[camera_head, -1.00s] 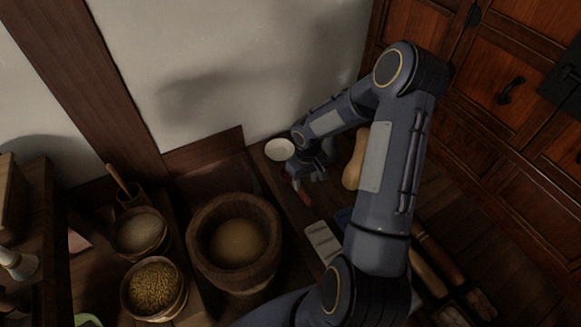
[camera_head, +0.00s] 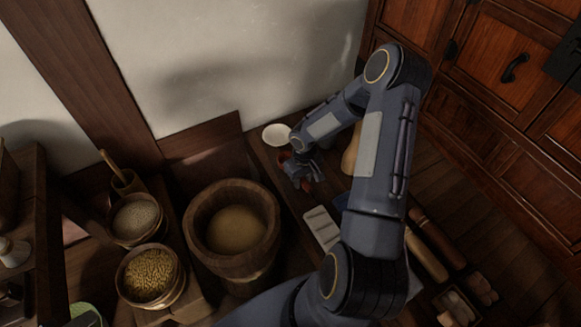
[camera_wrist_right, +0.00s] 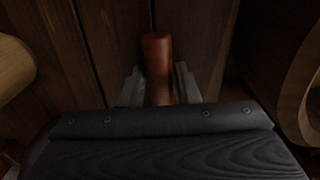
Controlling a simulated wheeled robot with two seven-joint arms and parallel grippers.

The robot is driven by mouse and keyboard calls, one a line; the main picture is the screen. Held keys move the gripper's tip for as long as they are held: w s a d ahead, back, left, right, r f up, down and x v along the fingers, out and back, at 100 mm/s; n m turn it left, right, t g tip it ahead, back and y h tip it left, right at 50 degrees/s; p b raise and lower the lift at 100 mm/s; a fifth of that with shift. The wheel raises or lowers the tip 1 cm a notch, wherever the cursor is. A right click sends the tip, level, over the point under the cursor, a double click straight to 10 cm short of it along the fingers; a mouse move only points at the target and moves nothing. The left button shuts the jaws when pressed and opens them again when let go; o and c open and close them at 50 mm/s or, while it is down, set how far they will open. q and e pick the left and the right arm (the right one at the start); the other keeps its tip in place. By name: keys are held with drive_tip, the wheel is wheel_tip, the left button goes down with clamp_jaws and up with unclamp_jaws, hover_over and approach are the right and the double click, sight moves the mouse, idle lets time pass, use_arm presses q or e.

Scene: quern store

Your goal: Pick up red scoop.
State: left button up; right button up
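The red scoop (camera_head: 283,158) lies on the low wooden surface in the head view, mostly hidden by my right gripper (camera_head: 304,178). In the right wrist view its red handle (camera_wrist_right: 157,62) stands between the two fingers of my right gripper (camera_wrist_right: 159,86). The fingers lie close along both sides of the handle, with no clear gap, so the gripper appears shut on it. The scoop's bowl is not clearly seen. I cannot tell whether the scoop is clear of the surface. My left gripper is not in view.
A white bowl (camera_head: 276,134) stands just behind the gripper. A large wooden mortar (camera_head: 196,229) is to its left, with grain bowls (camera_head: 151,276) beyond. A pale slotted block (camera_head: 321,228) lies in front. A wooden cabinet (camera_head: 500,100) stands at the right.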

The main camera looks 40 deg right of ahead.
clamp_jaws()
